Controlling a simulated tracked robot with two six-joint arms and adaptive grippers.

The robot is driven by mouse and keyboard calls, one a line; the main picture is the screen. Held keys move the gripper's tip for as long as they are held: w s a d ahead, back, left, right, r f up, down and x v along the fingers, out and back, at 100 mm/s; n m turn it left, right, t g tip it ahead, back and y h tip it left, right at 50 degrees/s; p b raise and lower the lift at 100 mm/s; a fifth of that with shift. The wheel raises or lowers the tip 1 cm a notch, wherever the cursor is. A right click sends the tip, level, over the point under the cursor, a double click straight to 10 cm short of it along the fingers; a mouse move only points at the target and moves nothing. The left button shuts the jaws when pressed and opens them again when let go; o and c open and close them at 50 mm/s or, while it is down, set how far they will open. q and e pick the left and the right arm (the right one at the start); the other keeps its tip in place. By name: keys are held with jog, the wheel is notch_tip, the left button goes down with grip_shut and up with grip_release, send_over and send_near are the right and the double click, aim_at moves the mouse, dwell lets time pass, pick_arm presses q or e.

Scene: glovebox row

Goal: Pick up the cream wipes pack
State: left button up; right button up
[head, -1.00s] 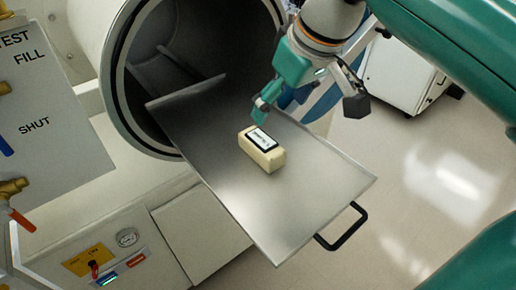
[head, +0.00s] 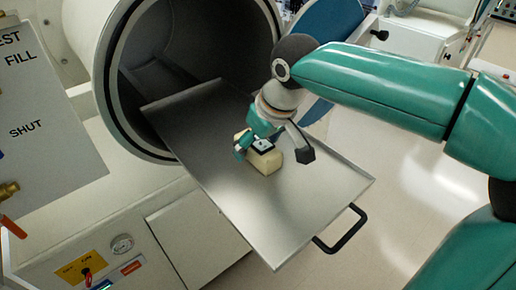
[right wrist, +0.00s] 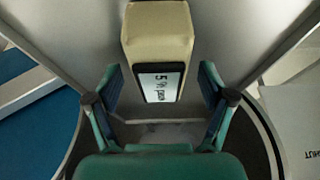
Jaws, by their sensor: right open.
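The cream wipes pack (head: 268,161) lies on the metal sliding tray (head: 325,190) in front of the round chamber opening. It is a cream block with a dark-edged white label on top. My right gripper (head: 273,154) is over the pack and partly hides it. In the right wrist view the pack (right wrist: 158,32) lies ahead, its labelled end between the two fingers of the open gripper (right wrist: 160,88), with gaps at both sides. I cannot tell the exact height of the fingers over the tray. My left gripper is not in view.
The round chamber mouth (head: 107,75) stands behind the tray. A black handle (head: 342,230) sticks out at the tray's front edge. A panel with valves (head: 35,120) is at the left. The tray is otherwise bare.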

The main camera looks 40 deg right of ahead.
jog(key=shift+w+f, duration=0.15)
jog(key=shift+f, duration=0.35)
jog(key=c, duration=1.3)
jog(key=shift+c, duration=0.2)
jog(key=shift+r, duration=0.15)
